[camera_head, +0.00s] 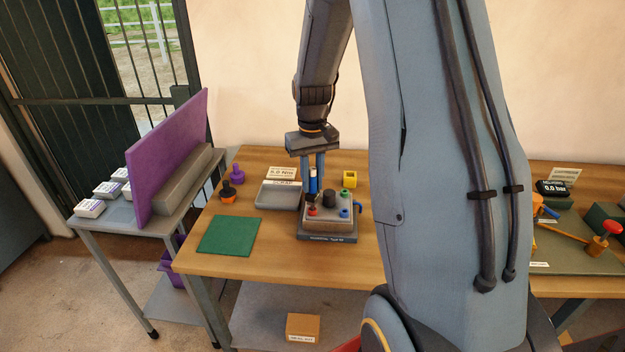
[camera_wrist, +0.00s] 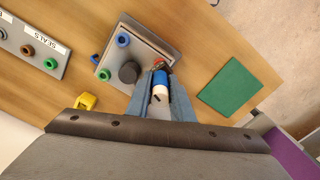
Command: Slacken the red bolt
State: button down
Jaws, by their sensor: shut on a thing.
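The red bolt (camera_head: 312,211) is at the front left corner of a grey block (camera_head: 328,225) on the wooden table. It shows partly in the wrist view (camera_wrist: 160,63), beyond the tool. My gripper (camera_head: 316,186) is above that corner, pointing down, shut on a blue and white driver-like tool (camera_head: 313,184). In the wrist view the tool (camera_wrist: 161,86) sits between my fingers, its far end at the red bolt. I cannot tell whether its dark tip touches the bolt. A black knob (camera_head: 329,197), a blue bolt (camera_head: 344,213) and a green bolt (camera_head: 343,194) are also on the block.
A grey tray (camera_head: 278,196) and a 5.0 Nm sign (camera_head: 282,174) stand left of the block. A yellow block (camera_head: 349,179) is behind it. A green mat (camera_head: 229,236) lies at front left. Purple (camera_head: 237,175) and black-orange (camera_head: 228,193) pieces stand behind the mat.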

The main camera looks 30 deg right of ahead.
jog(key=c, duration=2)
grip_release()
jog(key=shift+n, duration=0.4)
jog(key=o, duration=0.5)
jog(key=shift+r+b, duration=1.25)
jog(key=shift+r, duration=2.65)
